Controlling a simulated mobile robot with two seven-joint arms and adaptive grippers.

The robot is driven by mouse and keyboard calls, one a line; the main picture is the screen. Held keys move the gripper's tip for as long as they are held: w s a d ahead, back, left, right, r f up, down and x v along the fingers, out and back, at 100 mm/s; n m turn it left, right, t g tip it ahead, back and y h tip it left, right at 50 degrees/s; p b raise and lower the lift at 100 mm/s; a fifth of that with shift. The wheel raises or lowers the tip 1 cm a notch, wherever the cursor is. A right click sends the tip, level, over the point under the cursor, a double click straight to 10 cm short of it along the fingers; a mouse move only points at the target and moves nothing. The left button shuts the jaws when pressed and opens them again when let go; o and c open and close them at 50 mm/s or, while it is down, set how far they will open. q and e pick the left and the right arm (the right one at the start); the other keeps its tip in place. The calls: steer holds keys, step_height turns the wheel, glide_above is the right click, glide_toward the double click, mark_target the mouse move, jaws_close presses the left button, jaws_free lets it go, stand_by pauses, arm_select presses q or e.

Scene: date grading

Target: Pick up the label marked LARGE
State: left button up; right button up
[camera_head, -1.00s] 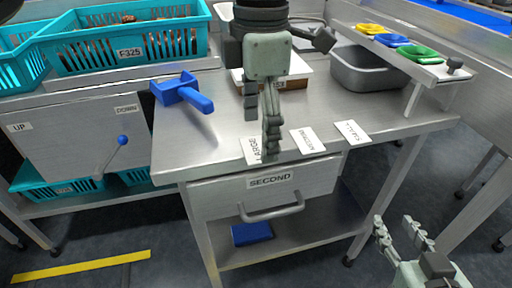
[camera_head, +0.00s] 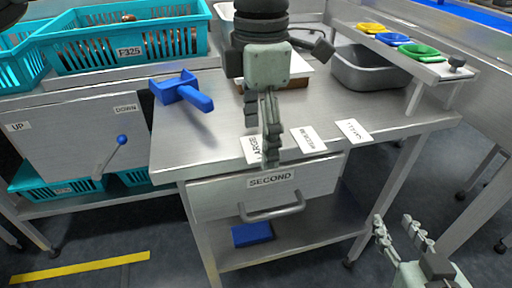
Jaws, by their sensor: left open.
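The white label marked LARGE (camera_head: 250,153) lies flat near the front edge of the steel table, its text partly hidden behind my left gripper. My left gripper (camera_head: 262,143) points down over this label, its fingers open and overlapping the label's right side in the picture. Whether a finger touches the label or the table cannot be told. My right gripper (camera_head: 406,236) is open and empty, low at the right, away from the table.
Two more labels, the middle one (camera_head: 309,139) and the right one (camera_head: 354,131), lie to the right. A grey tub (camera_head: 370,76) is at the back right. Below the table edge is the SECOND drawer (camera_head: 222,195).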

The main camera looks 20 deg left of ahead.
stand_by(0.4)
arm_select(q)
steer(key=shift+f, duration=0.1)
steer(key=c, duration=0.9)
steer(key=shift+o, duration=0.2)
